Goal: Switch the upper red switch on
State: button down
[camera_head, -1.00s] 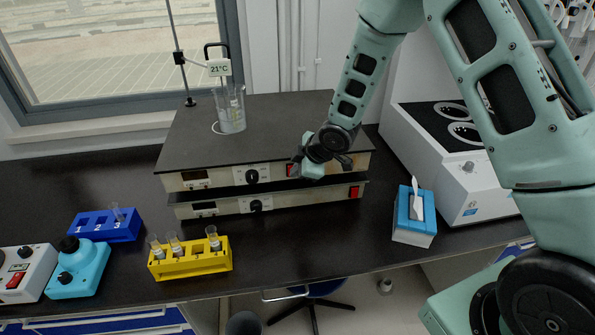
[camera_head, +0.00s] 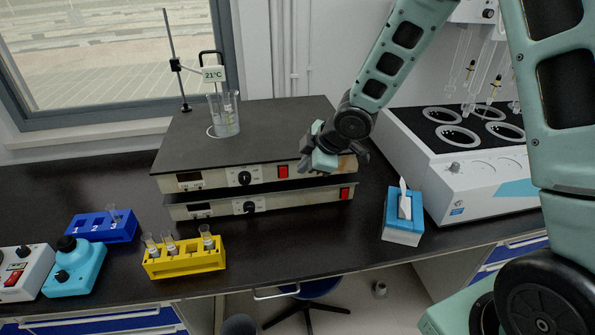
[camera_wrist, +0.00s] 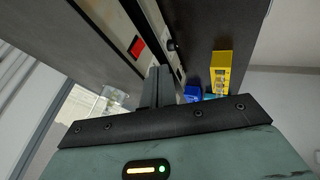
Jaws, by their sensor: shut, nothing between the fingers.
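Two flat hotplate units are stacked on the dark bench. The upper unit (camera_head: 215,180) has a red switch (camera_head: 283,171) on its front, right of a black knob (camera_head: 245,178). The lower unit (camera_head: 290,201) has its own red switch (camera_head: 345,193) further right. My gripper (camera_head: 305,161) is shut and empty, in front of the upper unit's front, just right of the upper red switch. In the wrist view my shut fingers (camera_wrist: 158,78) point along the front panel, and a red switch (camera_wrist: 137,46) shows beyond their tips. A gap to the switch seems visible. I cannot tell the switch's position.
A glass beaker (camera_head: 224,118) stands on the upper plate. A yellow tube rack (camera_head: 185,264), blue rack (camera_head: 100,231) and cyan device (camera_head: 75,270) stand at the left front. A blue-and-white box (camera_head: 402,232) and a white bath (camera_head: 470,180) stand right.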

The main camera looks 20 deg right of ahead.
jog(key=shift+s+d+r, duration=0.15)
jog(key=shift+s+r, duration=0.2)
jog(key=shift+r, duration=0.25)
jog(key=shift+f, duration=0.1)
jog(key=s+d+f+n+t+y+b, duration=0.1)
jog(key=s+f+n+t+y+b, duration=0.1)
jog(key=b, duration=1.2)
jog(key=s+d+f+n+t+y+b, duration=0.2)
jog(key=f+n+t+y+b, duration=0.2)
jog(key=b, duration=1)
jog(key=shift+s+d+f+n+t, duration=0.25)
jog(key=shift+f+n+t, duration=0.65)
jog(key=shift+f+n, duration=1)
jog(key=shift+w+f+m, duration=0.15)
jog(key=shift+m, duration=0.15)
